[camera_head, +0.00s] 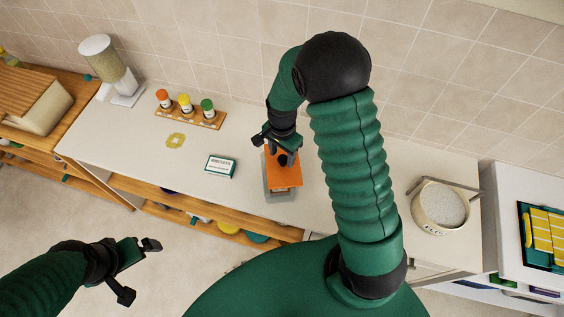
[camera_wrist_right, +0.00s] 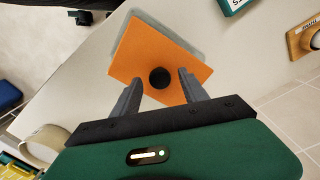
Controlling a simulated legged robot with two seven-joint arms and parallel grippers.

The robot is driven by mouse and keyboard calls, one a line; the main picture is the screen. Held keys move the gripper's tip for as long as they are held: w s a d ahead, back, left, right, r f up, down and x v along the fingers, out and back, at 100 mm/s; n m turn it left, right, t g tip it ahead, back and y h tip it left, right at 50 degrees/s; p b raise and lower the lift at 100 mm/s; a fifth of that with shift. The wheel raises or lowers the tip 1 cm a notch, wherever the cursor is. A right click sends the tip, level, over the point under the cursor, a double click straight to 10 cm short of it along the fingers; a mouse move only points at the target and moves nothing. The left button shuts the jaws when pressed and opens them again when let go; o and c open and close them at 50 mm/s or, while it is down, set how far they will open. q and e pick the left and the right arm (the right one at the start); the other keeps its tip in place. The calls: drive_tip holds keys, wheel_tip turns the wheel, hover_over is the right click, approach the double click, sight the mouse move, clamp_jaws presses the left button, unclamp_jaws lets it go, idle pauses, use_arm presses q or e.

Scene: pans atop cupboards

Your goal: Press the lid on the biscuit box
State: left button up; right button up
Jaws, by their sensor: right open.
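The orange lid (camera_head: 284,173) with a round black knob sits over a grey box (camera_head: 281,195) on the white counter. Grey shows along the lid's left and front edges, so I cannot tell if it is fully seated. In the right wrist view the lid (camera_wrist_right: 190,62) is seen from above, with its knob (camera_wrist_right: 160,78) between my fingers. My right gripper (camera_head: 276,146) is open just over the lid, fingers either side of the knob without visible grip. My left gripper (camera_head: 138,270) is open and empty, low at the left, away from the counter.
A green and white card labelled biscuits (camera_head: 220,165) lies left of the box. A round pot (camera_head: 440,207) stands at the right. Counter around the card is clear.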

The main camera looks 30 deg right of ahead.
wheel_tip(320, 180, down, 2)
drive_tip(key=shift+w+d+f, duration=0.1)
drive_tip(key=shift+d+f, duration=0.15)
drive_tip(key=shift+a+r, duration=0.1)
drive_tip(key=shift+a, duration=0.05)
clamp_jaws()
